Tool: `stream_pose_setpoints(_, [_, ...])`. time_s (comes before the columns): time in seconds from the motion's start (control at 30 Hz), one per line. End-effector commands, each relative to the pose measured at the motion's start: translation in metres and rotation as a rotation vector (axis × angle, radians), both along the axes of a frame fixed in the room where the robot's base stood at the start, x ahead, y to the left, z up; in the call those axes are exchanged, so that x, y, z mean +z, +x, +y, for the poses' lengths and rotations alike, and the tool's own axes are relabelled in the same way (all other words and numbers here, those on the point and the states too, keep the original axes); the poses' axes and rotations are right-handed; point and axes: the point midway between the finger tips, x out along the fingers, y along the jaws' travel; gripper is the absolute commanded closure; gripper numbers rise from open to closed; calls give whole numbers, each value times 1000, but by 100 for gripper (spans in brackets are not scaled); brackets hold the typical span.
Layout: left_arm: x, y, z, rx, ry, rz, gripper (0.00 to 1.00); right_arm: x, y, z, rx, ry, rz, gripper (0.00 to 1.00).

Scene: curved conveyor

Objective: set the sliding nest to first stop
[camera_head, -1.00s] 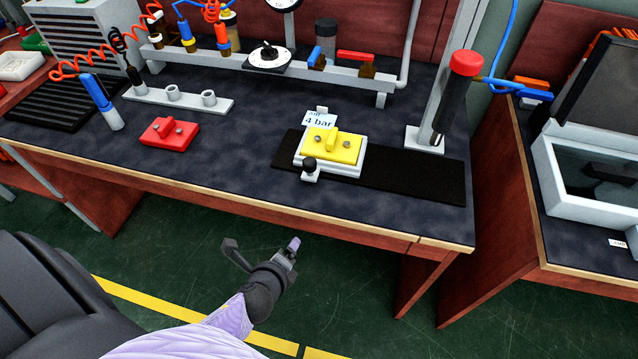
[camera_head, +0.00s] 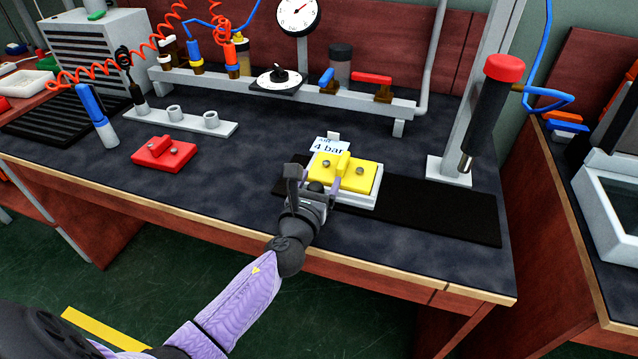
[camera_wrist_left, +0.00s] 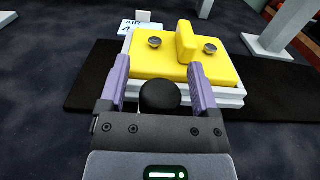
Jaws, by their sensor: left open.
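The sliding nest (camera_head: 364,198) is a light grey tray holding a yellow block (camera_head: 346,172) with a raised rib and two round studs. It sits at the left part of a black track (camera_head: 440,214). Its black ball knob (camera_wrist_left: 160,96) is at the near side. My left gripper (camera_head: 315,183) is open at the front of the nest. In the left wrist view its two purple fingers (camera_wrist_left: 160,82) stand on either side of the knob, with gaps showing. The knob's stem is hidden. My right gripper does not show.
A white "4 bar" label (camera_head: 330,146) stands behind the nest. A red block (camera_head: 163,152) lies to the left. A grey post with a black, red-topped tool (camera_head: 487,110) stands at the right. The track right of the nest is clear.

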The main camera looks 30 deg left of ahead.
Motion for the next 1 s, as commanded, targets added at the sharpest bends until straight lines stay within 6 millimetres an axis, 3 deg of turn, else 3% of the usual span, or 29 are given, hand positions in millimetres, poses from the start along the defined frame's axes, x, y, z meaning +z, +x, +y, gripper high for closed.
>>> stream_pose_setpoints(0.23, [0,1,0,0,-1,1,20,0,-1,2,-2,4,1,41])
stream_pose_setpoints(0.6, [0,1,0,0,-2,1,98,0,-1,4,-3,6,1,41])
stream_pose_setpoints(1.0, [-1,0,0,0,-2,1,100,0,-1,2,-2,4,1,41])
